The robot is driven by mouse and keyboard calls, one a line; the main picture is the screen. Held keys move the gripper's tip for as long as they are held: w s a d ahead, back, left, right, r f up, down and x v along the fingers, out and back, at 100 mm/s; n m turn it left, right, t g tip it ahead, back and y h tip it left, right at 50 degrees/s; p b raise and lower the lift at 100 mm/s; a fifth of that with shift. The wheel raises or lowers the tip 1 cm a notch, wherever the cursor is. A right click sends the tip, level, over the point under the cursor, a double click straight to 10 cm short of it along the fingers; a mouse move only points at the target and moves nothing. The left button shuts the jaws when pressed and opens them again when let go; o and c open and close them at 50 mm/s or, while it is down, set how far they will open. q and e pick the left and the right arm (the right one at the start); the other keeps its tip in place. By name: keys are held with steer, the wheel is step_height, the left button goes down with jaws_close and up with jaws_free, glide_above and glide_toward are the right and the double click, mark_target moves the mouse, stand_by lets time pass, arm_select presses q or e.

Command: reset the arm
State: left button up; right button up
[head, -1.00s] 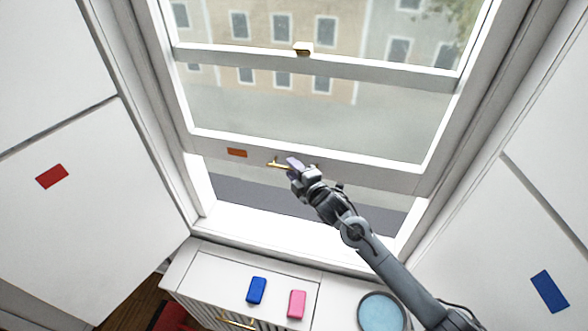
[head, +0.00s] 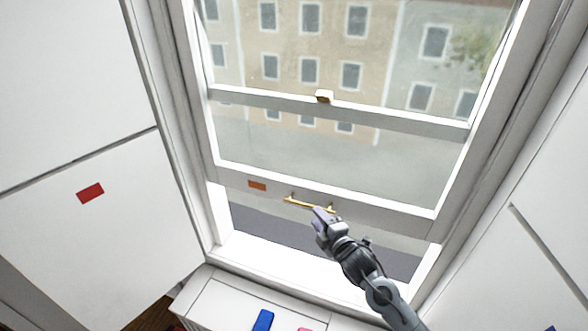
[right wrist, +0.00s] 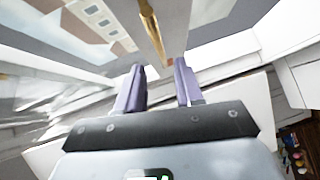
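My right gripper (head: 318,217) is in front of the lower window sash, just below the right end of the brass handle (head: 305,203). In the right wrist view its two purple fingers (right wrist: 159,84) stand apart with nothing between them. The brass handle (right wrist: 151,24) lies beyond the fingertips there, apart from them. The lower sash (head: 400,213) is raised, with an open gap below it. My left gripper is in neither view.
A blue block (head: 263,320) and a partly cut-off pink block (head: 305,329) lie on the white cabinet (head: 215,305) below the window. White panels stand on both sides; the left one carries a red patch (head: 90,193).

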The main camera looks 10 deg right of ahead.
steer(key=s+a+f+m+g+h+p, duration=0.1)
steer(key=s+f+m+g, duration=0.25)
steer(key=s, duration=0.55)
steer(key=s+a+f+m+g+h+p, duration=0.15)
steer(key=s+f+m, duration=0.35)
steer(key=s, duration=0.5)
steer(key=s+d+m+g+p, duration=0.1)
steer(key=s+d+m+g, duration=0.1)
steer(key=s, duration=1)
steer(key=s+d+m+g, duration=0.2)
steer(key=s+m+g, duration=0.3)
steer(key=s, duration=0.7)
steer(key=shift+s+d+m+h+p, duration=0.2)
steer(key=shift+s+m+h+p, duration=0.15)
steer(key=shift+m, duration=0.3)
